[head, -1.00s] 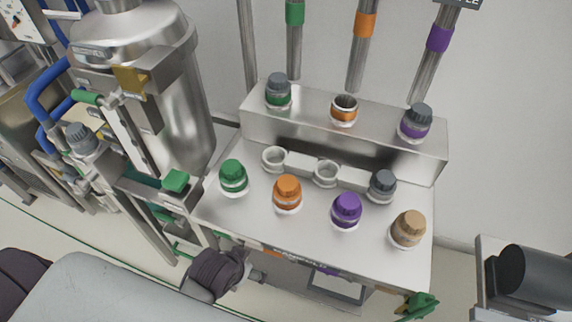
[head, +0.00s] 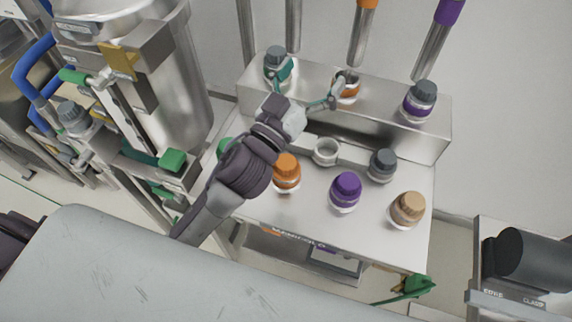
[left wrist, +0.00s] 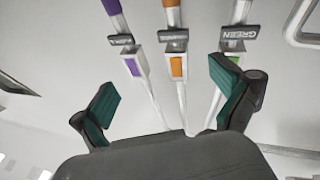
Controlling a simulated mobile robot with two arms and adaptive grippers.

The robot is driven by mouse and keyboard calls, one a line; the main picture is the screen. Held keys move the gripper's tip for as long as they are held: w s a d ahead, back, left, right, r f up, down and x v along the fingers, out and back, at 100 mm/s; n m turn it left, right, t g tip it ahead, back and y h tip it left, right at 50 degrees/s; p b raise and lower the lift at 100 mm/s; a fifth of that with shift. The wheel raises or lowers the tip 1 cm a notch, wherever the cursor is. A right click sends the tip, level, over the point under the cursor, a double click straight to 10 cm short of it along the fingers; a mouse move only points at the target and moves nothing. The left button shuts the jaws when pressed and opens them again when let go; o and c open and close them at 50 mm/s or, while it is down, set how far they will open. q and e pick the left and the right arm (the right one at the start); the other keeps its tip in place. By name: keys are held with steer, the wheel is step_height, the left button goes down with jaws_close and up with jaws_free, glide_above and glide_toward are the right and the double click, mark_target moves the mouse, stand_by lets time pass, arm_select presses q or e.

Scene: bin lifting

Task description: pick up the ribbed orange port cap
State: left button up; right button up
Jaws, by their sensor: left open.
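The ribbed orange port cap (head: 286,166) sits upright in the front row on the white bench top, left of the purple cap (head: 345,186). My left gripper (head: 308,88) is open and empty. It reaches past the orange cap, and its teal fingers show in front of the raised steel ledge (head: 382,122). One finger overlaps the grey-capped green port (head: 278,62); the other is by the open orange-ringed port (head: 347,90). In the left wrist view, the open fingers (left wrist: 165,100) show nothing between them but the wall and pipes. My right gripper is not in view.
A green cap (head: 223,146) is mostly hidden behind my left arm. A tan cap (head: 408,207) and a grey cap (head: 382,165) stand to the right. A steel tank (head: 150,60) stands at the left.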

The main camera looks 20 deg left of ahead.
arm_select(q)
steer(key=s+d+r+m+g+h, duration=0.4)
steer(key=d+m+g+h, duration=0.3)
steer(key=m+g+h, duration=0.15)
steer(key=s+d+r+m+g+h, duration=0.4)
steer(key=s+d+m+g+h, duration=0.1)
steer(key=d+m+g+h, duration=0.3)
steer(key=g+y+p, duration=0.2)
steer(key=g+y, duration=0.2)
steer(key=y, duration=1.9)
glide_above(285, 163)
steer(key=shift+n, duration=0.35)
steer(key=f, duration=2.6)
steer(key=shift+w+f, duration=0.1)
steer(key=shift+w, duration=0.25)
step_height(285, 163, down, 5)
steer(key=shift+s+f+p, duration=0.15)
steer(key=shift+p, duration=1.1)
steer(key=shift+f, duration=0.25)
steer(key=shift+s+r, duration=0.1)
steer(key=c, duration=1.3)
steer(key=shift+s, duration=0.1)
steer(key=c, duration=0.5)
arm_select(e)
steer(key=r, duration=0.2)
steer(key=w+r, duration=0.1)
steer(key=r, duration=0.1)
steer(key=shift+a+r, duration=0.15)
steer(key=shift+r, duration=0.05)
